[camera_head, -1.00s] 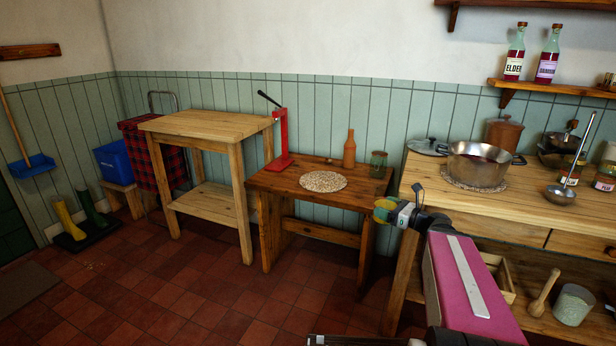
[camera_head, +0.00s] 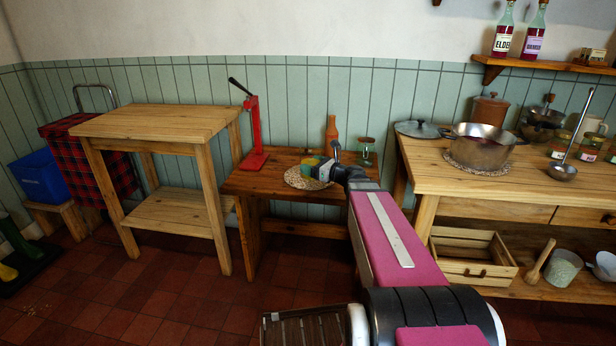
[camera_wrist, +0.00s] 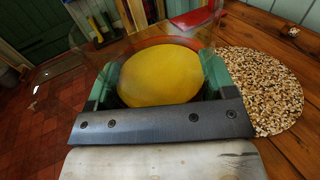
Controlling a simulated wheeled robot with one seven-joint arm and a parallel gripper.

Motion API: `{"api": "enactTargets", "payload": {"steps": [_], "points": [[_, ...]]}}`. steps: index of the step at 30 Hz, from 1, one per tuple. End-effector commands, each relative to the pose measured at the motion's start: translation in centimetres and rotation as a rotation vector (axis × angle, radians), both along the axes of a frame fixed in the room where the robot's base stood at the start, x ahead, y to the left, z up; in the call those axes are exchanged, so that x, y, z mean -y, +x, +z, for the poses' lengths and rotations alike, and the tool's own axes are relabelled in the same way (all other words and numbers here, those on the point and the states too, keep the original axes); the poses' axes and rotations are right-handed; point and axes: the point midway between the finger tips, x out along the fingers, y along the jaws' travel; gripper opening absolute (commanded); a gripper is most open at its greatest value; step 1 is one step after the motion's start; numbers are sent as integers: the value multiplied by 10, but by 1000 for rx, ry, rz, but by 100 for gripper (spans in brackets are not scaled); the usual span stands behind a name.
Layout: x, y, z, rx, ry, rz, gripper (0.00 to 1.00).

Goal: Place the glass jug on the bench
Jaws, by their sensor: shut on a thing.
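My gripper (camera_head: 319,168) is shut on the glass jug (camera_head: 309,162). In the wrist view the jug (camera_wrist: 160,75) is clear, with a yellow fill or disc inside, between my gripper's (camera_wrist: 158,90) green fingers. The low brown wooden bench (camera_head: 262,184) stands mid-picture, with a round speckled mat (camera_head: 293,179) on it. The jug overlaps the mat in the head view; in the wrist view the mat (camera_wrist: 262,90) lies to the jug's right. Whether the jug touches the bench, I cannot tell.
On the bench stand a red lever press (camera_head: 254,135), a terracotta bottle (camera_head: 331,135) and a glass jar (camera_head: 366,150). A taller pine table (camera_head: 165,122) is at left. A pine counter (camera_head: 440,172) with a steel pot (camera_head: 478,150) is at right.

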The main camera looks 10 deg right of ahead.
Motion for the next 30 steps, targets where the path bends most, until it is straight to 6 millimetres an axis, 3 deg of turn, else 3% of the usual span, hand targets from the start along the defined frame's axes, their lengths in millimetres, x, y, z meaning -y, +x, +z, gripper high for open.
{"api": "enactTargets", "payload": {"steps": [1,4,13,30], "points": [[-6,22,4,3,2,-16,23],[-15,46,9,2,4,-50,23],[-22,76,12,0,8,-90,23],[21,162,-45,-1,8,-89,23]]}}
